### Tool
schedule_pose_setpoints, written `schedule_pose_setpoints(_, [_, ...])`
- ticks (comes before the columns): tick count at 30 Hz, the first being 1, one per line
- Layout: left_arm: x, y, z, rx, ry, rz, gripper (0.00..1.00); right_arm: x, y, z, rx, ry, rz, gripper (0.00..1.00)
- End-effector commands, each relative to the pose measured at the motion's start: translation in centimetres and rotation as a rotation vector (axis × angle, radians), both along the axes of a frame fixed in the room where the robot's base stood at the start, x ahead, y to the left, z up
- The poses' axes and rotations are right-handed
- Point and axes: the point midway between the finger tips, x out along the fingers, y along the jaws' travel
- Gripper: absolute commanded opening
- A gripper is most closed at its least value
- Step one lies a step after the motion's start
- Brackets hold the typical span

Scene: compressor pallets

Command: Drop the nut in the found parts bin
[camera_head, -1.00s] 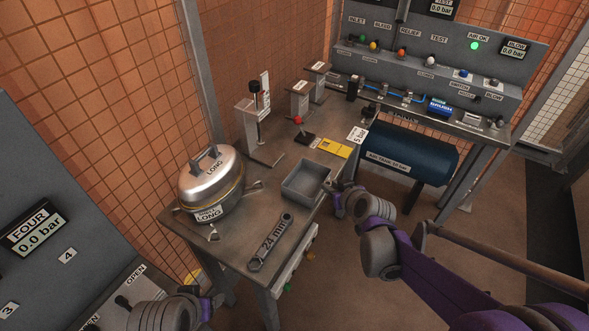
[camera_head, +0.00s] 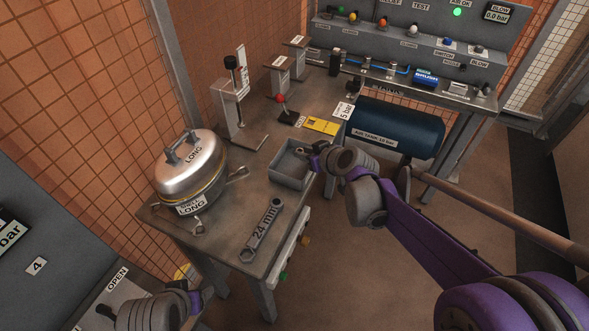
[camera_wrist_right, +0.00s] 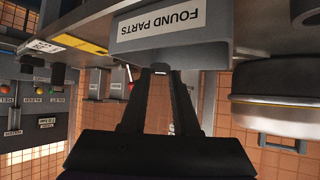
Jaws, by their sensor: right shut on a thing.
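The found parts bin (camera_head: 286,181) is an open grey tray on the bench. Its labelled wall, FOUND PARTS (camera_wrist_right: 205,50), fills the top of the right wrist view, which is upside down. My right gripper (camera_head: 317,156) is at the bin's right rim in the head view. In the wrist view its fingers (camera_wrist_right: 160,72) reach up to the bin wall, shut on a small pale piece, seemingly the nut (camera_wrist_right: 160,69), mostly hidden by the fingertips. My left gripper (camera_head: 196,301) is low at the left, away from the bin, and its jaws are not clear.
A 24 mm wrench (camera_head: 262,232) lies in front of the bin. A silver lidded pot (camera_head: 190,170) stands to the left. A yellow card (camera_head: 321,126) and a red-knobbed lever (camera_head: 284,110) are behind the bin. A blue air tank (camera_head: 395,130) is at the right.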

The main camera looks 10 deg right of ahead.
Motion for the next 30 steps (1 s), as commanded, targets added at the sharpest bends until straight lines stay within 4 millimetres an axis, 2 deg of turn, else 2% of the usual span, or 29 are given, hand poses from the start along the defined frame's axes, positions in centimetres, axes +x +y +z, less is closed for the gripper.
schedule_pose_setpoints(8, [0.0,0.0,-0.1,0.000,0.000,0.000,0.69,0.0,0.0,-0.2,0.000,-0.001,0.000,0.00])
schedule_pose_setpoints(9, [0.0,0.0,-0.1,0.000,0.000,0.000,0.69,0.0,0.0,-0.2,0.000,-0.001,0.000,0.34])
schedule_pose_setpoints(14, [0.0,0.0,-0.1,0.000,0.000,0.000,0.69,0.0,0.0,-0.2,0.001,0.000,-0.001,0.63])
schedule_pose_setpoints(24, [0.0,0.0,-0.1,0.000,0.000,0.000,0.69,-0.1,-0.1,-0.1,0.001,0.000,-0.001,0.64])
schedule_pose_setpoints(30, [0.0,0.0,0.2,0.000,-0.001,0.000,0.69,-2.1,-1.0,1.4,0.001,0.001,-0.003,0.64])
